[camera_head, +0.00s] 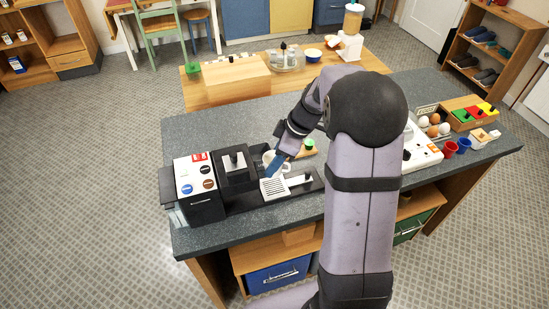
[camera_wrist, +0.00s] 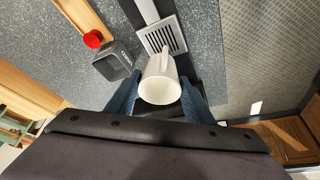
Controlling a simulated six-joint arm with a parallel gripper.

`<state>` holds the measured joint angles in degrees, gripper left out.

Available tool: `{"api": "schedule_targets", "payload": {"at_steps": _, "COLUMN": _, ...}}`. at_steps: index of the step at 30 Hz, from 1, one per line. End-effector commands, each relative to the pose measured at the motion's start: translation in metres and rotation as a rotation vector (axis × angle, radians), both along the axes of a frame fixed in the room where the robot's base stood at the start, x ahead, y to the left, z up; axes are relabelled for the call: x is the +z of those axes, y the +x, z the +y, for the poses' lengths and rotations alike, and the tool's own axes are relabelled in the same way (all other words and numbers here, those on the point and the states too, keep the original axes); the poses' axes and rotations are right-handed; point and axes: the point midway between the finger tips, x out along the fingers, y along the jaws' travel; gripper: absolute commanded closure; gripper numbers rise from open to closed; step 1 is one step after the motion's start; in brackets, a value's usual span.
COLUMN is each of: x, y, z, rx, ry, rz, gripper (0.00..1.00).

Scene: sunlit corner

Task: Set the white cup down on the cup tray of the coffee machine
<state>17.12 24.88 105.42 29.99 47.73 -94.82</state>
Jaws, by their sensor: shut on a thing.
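The white cup (camera_head: 269,157) is between the blue fingers of my gripper (camera_head: 277,164), which is shut on it; fingers and wrist hide part of it in the head view. In the wrist view, the cup (camera_wrist: 158,88) sits between the fingertips (camera_wrist: 158,97), its mouth towards the camera and its handle pointing to the grate. The cup tray is a pale slotted grate (camera_head: 274,189) on the coffee machine's black base, also in the wrist view (camera_wrist: 161,38). The cup appears beside the grate, on its far side; its height cannot be told. The coffee machine (camera_head: 199,185) stands at the left.
A black unit (camera_head: 236,167) stands left of the cup. A dark grey box (camera_wrist: 116,61) and a red knob (camera_wrist: 93,39) lie near it in the wrist view.

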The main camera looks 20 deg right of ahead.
Motion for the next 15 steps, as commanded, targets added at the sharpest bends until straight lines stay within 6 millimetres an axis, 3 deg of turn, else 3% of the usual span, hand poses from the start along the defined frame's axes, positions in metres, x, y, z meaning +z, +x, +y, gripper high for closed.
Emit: {"api": "schedule_targets", "payload": {"at_steps": 15, "x": -0.048, "y": 0.0, "z": 0.0, "rx": -0.001, "ry": 0.0, "rz": 0.0, "gripper": 0.77}}
